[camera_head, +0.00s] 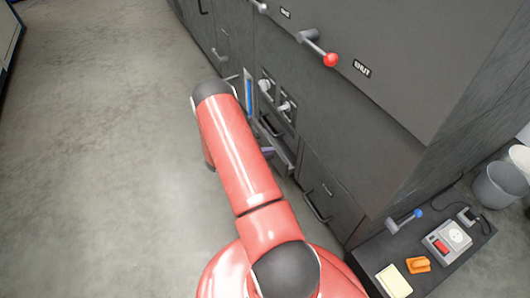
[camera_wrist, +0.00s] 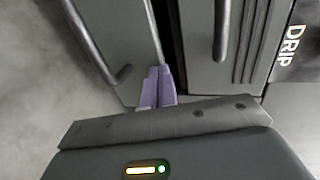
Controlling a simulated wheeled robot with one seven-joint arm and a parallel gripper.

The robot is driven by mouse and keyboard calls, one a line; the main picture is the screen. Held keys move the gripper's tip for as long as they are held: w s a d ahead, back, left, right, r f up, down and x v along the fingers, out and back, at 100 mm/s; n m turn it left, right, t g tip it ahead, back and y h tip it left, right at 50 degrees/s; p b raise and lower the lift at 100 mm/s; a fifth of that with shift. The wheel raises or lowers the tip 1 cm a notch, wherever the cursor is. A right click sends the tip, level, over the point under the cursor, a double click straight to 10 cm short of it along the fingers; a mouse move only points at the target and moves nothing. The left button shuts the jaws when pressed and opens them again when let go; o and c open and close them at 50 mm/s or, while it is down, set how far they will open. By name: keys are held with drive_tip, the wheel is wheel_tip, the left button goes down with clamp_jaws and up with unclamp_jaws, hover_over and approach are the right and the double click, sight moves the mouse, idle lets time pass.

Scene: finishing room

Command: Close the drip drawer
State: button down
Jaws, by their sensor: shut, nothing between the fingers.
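In the head view a low drawer (camera_head: 284,162) stands a little way out of the dark cabinet, partly hidden by my arm. In the wrist view a grey front with a bar handle (camera_wrist: 95,42) shows at left, with a thin pale edge and a dark gap beside it. It looks like the same drawer. A "DRIP" label (camera_wrist: 291,45) is on the cabinet face at right. My gripper (camera_wrist: 159,72) has purple fingers, shut and empty, with the tips close to the drawer's edge. I cannot tell whether they touch it.
Another bar handle (camera_wrist: 222,28) is just right of the gap. Above my arm are white knobs (camera_head: 265,86) and a red-tipped lever (camera_head: 328,58). A dark bench (camera_head: 445,212) with small items stands at right. The concrete floor (camera_head: 95,150) at left is clear.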

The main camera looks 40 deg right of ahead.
drive_tip(key=shift+d, duration=0.1)
drive_tip(key=shift+s+d, duration=0.2)
drive_tip(key=shift+d, duration=0.6)
drive_tip(key=shift+s+d, duration=0.15)
drive_tip(key=shift+d, duration=0.7)
drive_tip(key=shift+s+d, duration=0.2)
drive_tip(key=shift+d, duration=0.6)
drive_tip(key=f+p+v, duration=0.1)
drive_tip(key=v, duration=1.3)
drive_tip(key=shift+a+f, duration=0.2)
drive_tip(key=shift+a, duration=0.1)
